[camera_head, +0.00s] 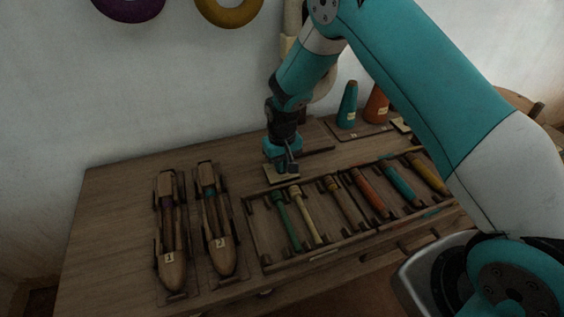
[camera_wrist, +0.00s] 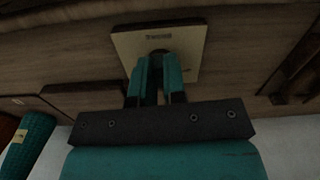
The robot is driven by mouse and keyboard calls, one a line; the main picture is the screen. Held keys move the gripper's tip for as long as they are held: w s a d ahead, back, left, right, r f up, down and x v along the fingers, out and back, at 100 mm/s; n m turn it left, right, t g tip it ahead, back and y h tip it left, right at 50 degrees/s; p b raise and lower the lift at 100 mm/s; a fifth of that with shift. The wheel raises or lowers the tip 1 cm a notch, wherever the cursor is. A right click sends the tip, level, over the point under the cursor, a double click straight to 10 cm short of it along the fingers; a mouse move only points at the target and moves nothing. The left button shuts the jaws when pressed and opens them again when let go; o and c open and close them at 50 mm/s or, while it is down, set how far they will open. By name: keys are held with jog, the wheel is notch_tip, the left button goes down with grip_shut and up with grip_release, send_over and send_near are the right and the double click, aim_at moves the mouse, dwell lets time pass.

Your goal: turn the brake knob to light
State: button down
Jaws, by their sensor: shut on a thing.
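The brake knob's pale square plate (camera_wrist: 190,35) lies flat on the wooden table and carries a small dark label that I cannot read surely. In the head view the plate (camera_head: 276,178) sits just behind the bobbin tray. My gripper (camera_wrist: 158,68) reaches down over the plate, its two teal fingers shut on the dark brake knob (camera_wrist: 158,52). The fingers hide most of the knob, so its pointing direction cannot be told. In the head view my gripper (camera_head: 290,162) is directly above the plate.
Two wooden shuttles, marked 1 (camera_head: 171,245) and 2 (camera_head: 216,230), lie at the left. A divided tray (camera_head: 262,255) of coloured bobbins is in front. A teal cone (camera_head: 348,104) and an orange cone (camera_head: 376,105) stand behind at right. The table's back left is clear.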

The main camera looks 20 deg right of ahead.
jog(key=shift+m, duration=0.5)
jog(key=c, duration=1.2)
grip_release()
jog(key=shift+r, duration=0.1)
notch_tip(320, 180, up, 17)
jog(key=shift+r+p, duration=0.15)
jog(key=shift+p, duration=0.3)
